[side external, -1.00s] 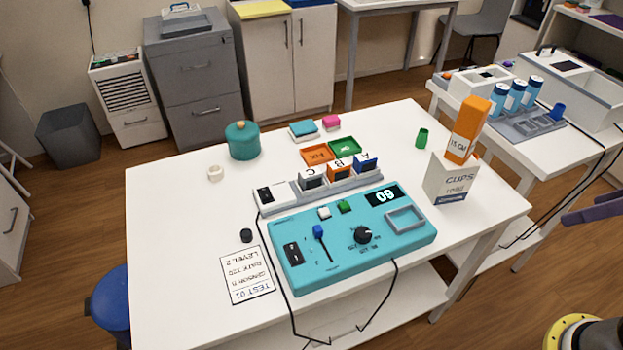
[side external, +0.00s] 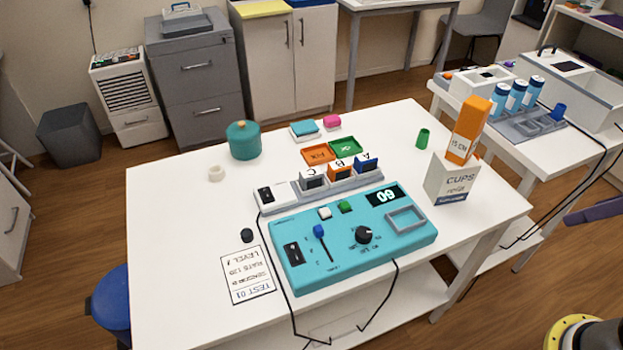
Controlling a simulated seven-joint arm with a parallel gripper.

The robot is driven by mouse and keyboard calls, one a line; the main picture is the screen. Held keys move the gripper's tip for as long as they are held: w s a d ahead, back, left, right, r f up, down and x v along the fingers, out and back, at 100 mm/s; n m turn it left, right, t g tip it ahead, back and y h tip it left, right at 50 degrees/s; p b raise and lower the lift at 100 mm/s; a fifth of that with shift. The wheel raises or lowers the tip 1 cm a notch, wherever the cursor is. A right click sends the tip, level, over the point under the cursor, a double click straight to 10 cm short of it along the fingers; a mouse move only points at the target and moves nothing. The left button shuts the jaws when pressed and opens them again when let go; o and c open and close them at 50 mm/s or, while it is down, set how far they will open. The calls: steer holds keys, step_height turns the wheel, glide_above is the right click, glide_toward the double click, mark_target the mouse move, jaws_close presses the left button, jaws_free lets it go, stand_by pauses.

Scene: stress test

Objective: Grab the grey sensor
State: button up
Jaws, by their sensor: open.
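A rack (side external: 340,191) behind the teal console holds three small upright blocks with dark faces. The left block (side external: 312,178) has a pale grey-white top marked C and looks like the grey sensor. The middle block (side external: 341,172) has an orange top, and the right block (side external: 367,165) has a blue top marked A. The lower parts of the blocks sit in the rack and are hidden. My gripper is not in view.
The teal console (side external: 340,262) stands in front of the rack, with a black cable running off the table's front edge. A cups box (side external: 452,180) with an orange box on top stands to the right. A teal pot (side external: 243,142) stands back left. The table's left side is mostly clear.

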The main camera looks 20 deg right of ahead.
steer(key=w+a+r+m+y, duration=0.4)
steer(key=w+a+r+m, duration=0.35)
steer(key=r, duration=0.25)
steer(key=w+a+r+m+g+y, duration=0.1)
steer(key=w+a+m+y, duration=0.1)
steer(key=w, duration=0.8)
steer(key=w+a+m+g+y, duration=0.2)
steer(key=w+m, duration=0.1)
steer(key=w, duration=0.6)
steer(key=w+a+f+m+g+y, duration=0.1)
steer(key=w+f+m+y, duration=0.25)
steer(key=w+f, duration=1.05)
steer(key=m+g, duration=0.1)
glide_toward(312, 172)
steer(key=shift+s+a+f, duration=0.15)
steer(key=shift+a+f, duration=0.1)
steer(key=shift+a, duration=0.35)
steer(key=shift+x, duration=3.35)
steer(key=shift+f, duration=0.1)
steer(key=shift+d, duration=0.1)
steer(key=shift+c, duration=0.2)
jaws_close()
